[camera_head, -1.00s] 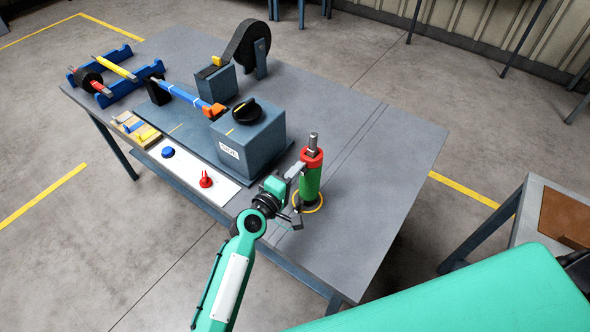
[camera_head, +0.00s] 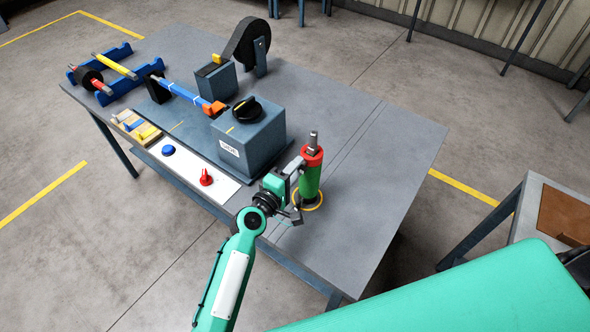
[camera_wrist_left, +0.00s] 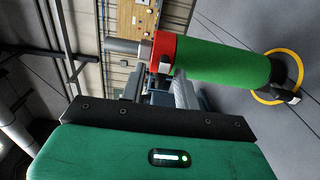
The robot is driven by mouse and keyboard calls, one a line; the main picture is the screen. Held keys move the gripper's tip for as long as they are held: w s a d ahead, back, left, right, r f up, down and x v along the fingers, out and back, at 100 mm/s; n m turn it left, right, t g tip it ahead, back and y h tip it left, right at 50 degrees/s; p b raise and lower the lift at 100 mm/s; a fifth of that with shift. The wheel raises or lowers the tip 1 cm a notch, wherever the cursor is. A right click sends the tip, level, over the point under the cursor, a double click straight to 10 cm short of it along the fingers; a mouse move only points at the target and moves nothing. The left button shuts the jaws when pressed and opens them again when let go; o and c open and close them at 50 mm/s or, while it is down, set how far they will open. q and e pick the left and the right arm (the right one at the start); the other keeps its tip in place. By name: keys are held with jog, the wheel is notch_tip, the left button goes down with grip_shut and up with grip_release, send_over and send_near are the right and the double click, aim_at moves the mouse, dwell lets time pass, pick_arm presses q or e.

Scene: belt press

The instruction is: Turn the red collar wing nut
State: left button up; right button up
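A green cylinder (camera_head: 309,180) stands upright on the table inside a yellow ring. It has a red collar (camera_head: 312,156) and a grey threaded-looking stud (camera_head: 313,138) on top. In the left wrist view the cylinder (camera_wrist_left: 220,58) lies across the upper part, with the red collar (camera_wrist_left: 161,52) and a small pale tab (camera_wrist_left: 164,66) on it. My left gripper (camera_head: 297,188) is at the cylinder's left side, near the collar. Its two fingers show a gap in the wrist view (camera_wrist_left: 166,78); contact with the tab cannot be told. My right gripper is out of view.
A blue-grey box (camera_head: 250,140) with a black knob stands left of the cylinder. A white panel (camera_head: 225,187) carries a red knob (camera_head: 206,178) and a blue button (camera_head: 168,152). A black belt roll (camera_head: 245,45) is behind. The table's right side is clear.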

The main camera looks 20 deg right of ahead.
pick_arm(q)
jog(key=b+v, duration=0.2)
jog(key=v, duration=1.1)
jog(key=shift+s+a+b, duration=0.25)
jog(key=shift+a+b, duration=0.1)
jog(key=shift+b, duration=0.05)
